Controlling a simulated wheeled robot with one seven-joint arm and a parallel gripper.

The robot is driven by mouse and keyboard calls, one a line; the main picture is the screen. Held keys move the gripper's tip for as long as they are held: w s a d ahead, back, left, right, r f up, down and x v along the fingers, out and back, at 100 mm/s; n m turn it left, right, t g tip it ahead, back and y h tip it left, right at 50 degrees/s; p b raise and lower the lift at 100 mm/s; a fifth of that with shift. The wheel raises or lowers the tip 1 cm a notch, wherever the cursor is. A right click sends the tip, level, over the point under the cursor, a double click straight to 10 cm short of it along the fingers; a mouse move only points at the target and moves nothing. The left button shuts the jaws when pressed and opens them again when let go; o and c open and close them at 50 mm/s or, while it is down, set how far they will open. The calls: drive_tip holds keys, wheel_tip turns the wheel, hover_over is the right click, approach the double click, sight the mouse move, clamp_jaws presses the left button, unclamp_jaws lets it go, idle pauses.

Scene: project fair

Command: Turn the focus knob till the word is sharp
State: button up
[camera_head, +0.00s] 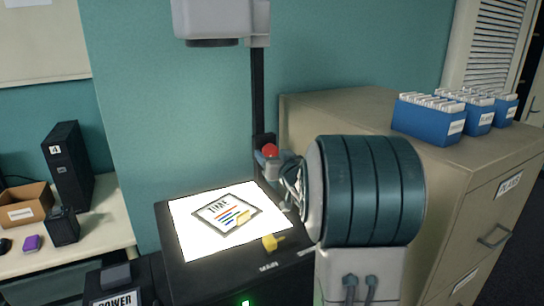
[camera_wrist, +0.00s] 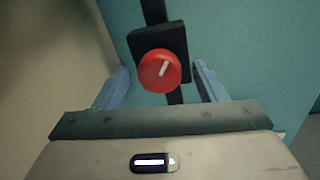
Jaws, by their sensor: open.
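The red focus knob (camera_wrist: 160,71) sits on a black block on the projector's post, with a white pointer line tilted to the upper right. It also shows in the head view (camera_head: 270,151), partly hidden behind my gripper. My gripper (camera_wrist: 163,84) is open, with one blue finger on each side of the knob and clear gaps to both. The overhead projector (camera_head: 170,238) has a bright glowing top with a framed transparency (camera_head: 227,213) on it. The transparency carries a dark word and coloured lines. The projected word on a wall is not in view.
A tan filing cabinet (camera_head: 365,118) with blue card boxes (camera_head: 428,122) stands close on the right of my arm. A yellow knob or lever (camera_head: 273,242) is on the projector's front edge. A desk (camera_head: 105,215) with a black tower (camera_head: 68,165) is at left.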

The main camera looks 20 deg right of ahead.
drive_tip(key=c, duration=1)
drive_tip(key=shift+o, duration=0.2)
drive_tip(key=shift+f+n+b, duration=0.1)
drive_tip(key=shift+n+b, duration=2.8)
drive_tip(key=shift+b, duration=1.15)
drive_tip(key=o, duration=1)
drive_tip(key=shift+c, duration=0.2)
drive_tip(key=shift+s, duration=0.15)
